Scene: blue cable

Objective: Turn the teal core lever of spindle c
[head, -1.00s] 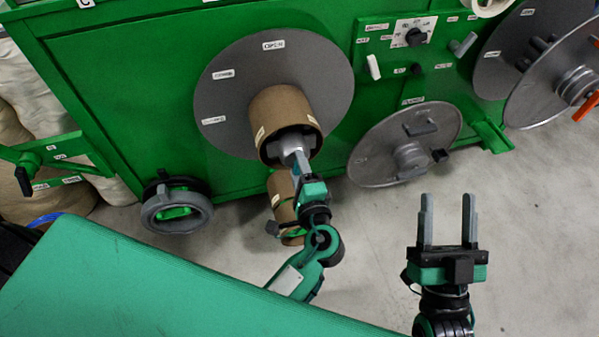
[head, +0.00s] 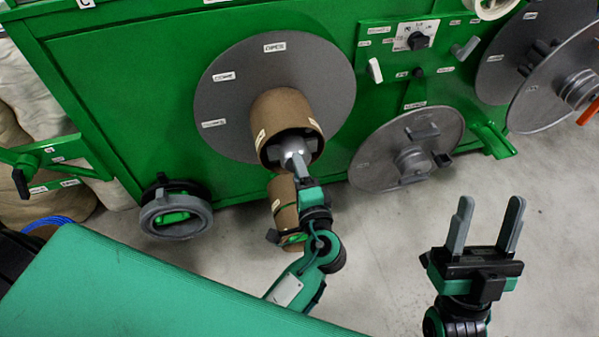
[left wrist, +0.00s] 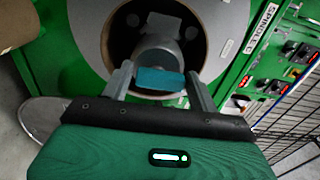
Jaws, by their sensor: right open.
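The teal core lever (left wrist: 161,78) shows in the left wrist view as a flat teal bar on the grey hub (left wrist: 157,52) of spindle c, inside the brown core. In the head view the brown core (head: 287,112) stands out from a large grey disc (head: 228,98). My left gripper (head: 293,163) reaches into the mouth of this core; its fingers are mostly hidden there. In the left wrist view the left gripper (left wrist: 160,82) has one finger on each side of the lever, apart, with seemingly narrow gaps. My right gripper (head: 487,225) is open and empty over the floor.
A green machine panel (head: 150,90) carries a grey reel (head: 375,160), a knob plate (head: 415,35) and a handwheel (head: 175,212). A SPINDLE label (left wrist: 266,30) is beside the disc. A wire rack (left wrist: 295,95) stands right. Floor (head: 560,220) is clear on the right.

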